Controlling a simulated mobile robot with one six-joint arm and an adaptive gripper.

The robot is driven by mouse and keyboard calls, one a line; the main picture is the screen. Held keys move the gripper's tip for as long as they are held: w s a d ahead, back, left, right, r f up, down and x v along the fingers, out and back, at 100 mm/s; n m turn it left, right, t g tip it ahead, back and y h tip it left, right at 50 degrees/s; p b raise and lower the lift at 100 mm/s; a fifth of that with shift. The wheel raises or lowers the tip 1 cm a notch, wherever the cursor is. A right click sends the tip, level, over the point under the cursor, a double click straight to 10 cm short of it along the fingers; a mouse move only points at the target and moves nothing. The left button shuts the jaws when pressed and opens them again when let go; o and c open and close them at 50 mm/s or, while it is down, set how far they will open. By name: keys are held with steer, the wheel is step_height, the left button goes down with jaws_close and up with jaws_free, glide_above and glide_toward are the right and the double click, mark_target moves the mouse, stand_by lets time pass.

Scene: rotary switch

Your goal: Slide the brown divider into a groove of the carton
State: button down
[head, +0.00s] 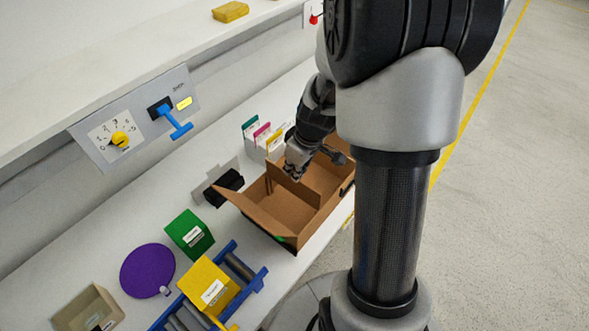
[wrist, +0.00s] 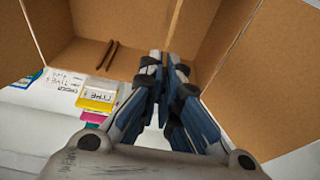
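The brown carton (head: 283,205) stands open on the bench in the head view, flaps spread outward. In the wrist view its wall (wrist: 85,55) carries a pair of dark groove strips (wrist: 118,56); more strips show partly behind my right finger. The brown divider (wrist: 204,35) stands upright inside the carton, its pale top edge running to my fingertips; it also shows in the head view (head: 323,180). My gripper (wrist: 165,65) is nearly closed with this edge between its fingers; it also shows over the carton (head: 294,172). The divider's lower edge is hidden, so I cannot tell whether it sits in a groove.
White cards with green, pink and yellow tops (head: 262,137) stand behind the carton. A black object (head: 226,183), a green box (head: 190,234) and a blue roller rack (head: 240,268) with a yellow box (head: 211,287) lie left. A switch panel (head: 135,118) is on the wall.

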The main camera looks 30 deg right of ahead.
mark_target(293, 193)
steer(key=shift+f+b, duration=4.6)
steer(key=shift+b, duration=0.3)
steer(key=c, duration=1.7)
jaws_free()
steer(key=shift+r, duration=0.1)
steer(key=shift+r+p, duration=2.85)
steer(key=shift+r, duration=1.15)
